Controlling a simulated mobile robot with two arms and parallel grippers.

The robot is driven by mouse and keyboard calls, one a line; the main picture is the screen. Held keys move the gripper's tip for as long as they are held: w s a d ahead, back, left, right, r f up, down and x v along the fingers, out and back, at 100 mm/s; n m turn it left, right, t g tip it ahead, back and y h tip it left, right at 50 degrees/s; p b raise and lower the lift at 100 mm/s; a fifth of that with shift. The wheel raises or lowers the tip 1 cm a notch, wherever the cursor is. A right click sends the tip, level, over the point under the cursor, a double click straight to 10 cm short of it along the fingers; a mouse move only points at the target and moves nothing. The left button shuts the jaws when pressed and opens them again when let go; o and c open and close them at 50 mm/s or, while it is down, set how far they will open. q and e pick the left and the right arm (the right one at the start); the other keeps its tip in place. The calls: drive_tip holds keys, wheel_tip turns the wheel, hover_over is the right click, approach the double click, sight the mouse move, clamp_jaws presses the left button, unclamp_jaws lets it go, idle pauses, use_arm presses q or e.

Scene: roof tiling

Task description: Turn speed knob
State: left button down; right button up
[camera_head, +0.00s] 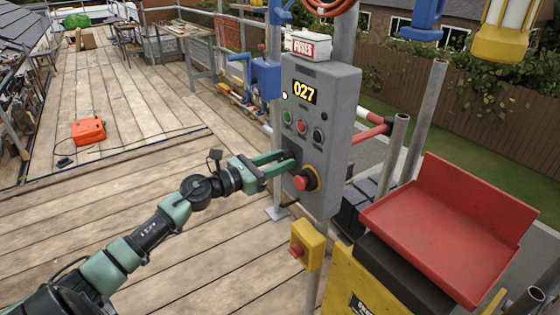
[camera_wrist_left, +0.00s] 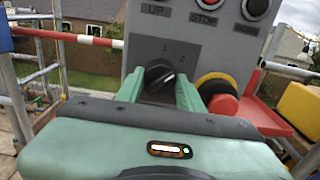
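The black speed knob (camera_wrist_left: 158,74) sits on the grey control box (camera_head: 323,140), below the printed marks 1 and 2 in the left wrist view. I cannot tell clearly which mark it points at. In the left wrist view the fingers (camera_wrist_left: 159,90) are apart, one on each side of the knob. A gap shows between them, and I see no clear grip. In the head view the fingers mostly hide the knob. My right gripper is not in view.
A red stop button on a yellow base (camera_head: 304,182) is just right of the left fingers. Several push buttons (camera_head: 302,127) are above. A yellow button box (camera_head: 307,245) hangs below. A red tray (camera_head: 450,225) stands to the right.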

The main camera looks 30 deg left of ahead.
use_arm(q)
drive_tip(key=shift+n+p, duration=0.4)
drive_tip(key=shift+n, duration=0.2)
drive_tip(key=shift+r+n+p, duration=0.15)
drive_tip(key=shift+n+p, duration=0.4)
drive_tip(key=shift+n, duration=0.65)
drive_tip(key=n+p, duration=0.1)
drive_tip(key=n, duration=0.2)
drive_tip(key=shift+n+p, duration=0.35)
drive_tip(key=shift+n, duration=0.05)
drive_tip(key=shift+n+p, duration=0.3)
drive_tip(key=shift+n, duration=0.4)
drive_tip(key=c, duration=0.9)
unclamp_jaws()
